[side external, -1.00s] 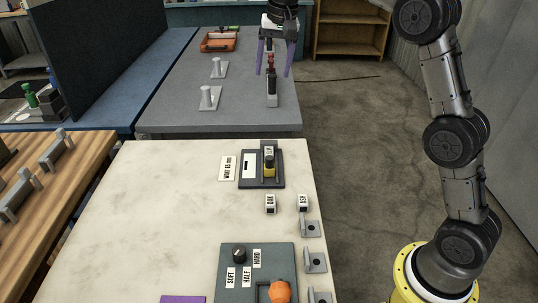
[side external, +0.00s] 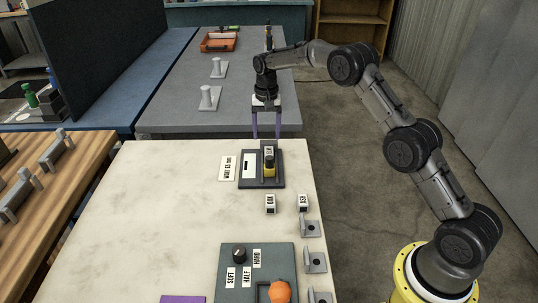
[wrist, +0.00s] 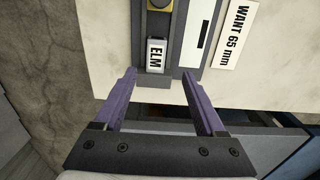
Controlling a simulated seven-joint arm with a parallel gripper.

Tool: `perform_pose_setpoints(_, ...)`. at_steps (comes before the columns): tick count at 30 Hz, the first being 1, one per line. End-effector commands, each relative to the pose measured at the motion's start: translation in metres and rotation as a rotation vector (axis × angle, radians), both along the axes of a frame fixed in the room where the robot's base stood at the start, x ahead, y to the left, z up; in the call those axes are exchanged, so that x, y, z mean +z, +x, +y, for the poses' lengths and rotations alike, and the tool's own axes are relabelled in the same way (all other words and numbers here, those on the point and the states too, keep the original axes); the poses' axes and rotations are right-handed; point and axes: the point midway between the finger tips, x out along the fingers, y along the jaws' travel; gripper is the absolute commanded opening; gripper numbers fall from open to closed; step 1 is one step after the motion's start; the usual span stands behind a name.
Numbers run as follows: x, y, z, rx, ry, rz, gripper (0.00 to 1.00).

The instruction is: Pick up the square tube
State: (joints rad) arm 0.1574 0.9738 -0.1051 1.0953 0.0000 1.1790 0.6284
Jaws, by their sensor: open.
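A small block marked ELM (wrist: 156,56) has a pale label face and sits in a dark slotted fixture (wrist: 169,80). In the side view the fixture (side external: 247,182) lies at the far edge of the pale table, with a yellow piece (side external: 269,171) in its slot. Blocks marked OAK (side external: 270,204) and ASH (side external: 303,203) stand nearer. I cannot tell which thing is the square tube. My gripper (side external: 266,137) is open and empty, purple fingers down, just beyond the fixture. In the wrist view my gripper (wrist: 160,74) has its fingertips on either side of ELM's near end, apart from it.
A card reading WANT 65 mm (wrist: 234,32) lies beside the fixture. A panel with a knob (side external: 239,253) and an orange ball (side external: 279,291) is at the front. Several grey brackets (side external: 315,262) line the right edge. The pale table's left part (side external: 150,210) is clear.

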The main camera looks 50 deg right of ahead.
Motion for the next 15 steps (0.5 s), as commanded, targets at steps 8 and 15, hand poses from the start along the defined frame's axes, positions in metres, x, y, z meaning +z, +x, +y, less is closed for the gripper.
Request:
perform_pose_setpoints(8, -0.021, -0.003, -0.002, 0.000, 0.000, 0.001, 0.72)
perform_pose_setpoints(15, -0.053, -0.006, -0.004, 0.001, 0.001, 0.001, 0.72)
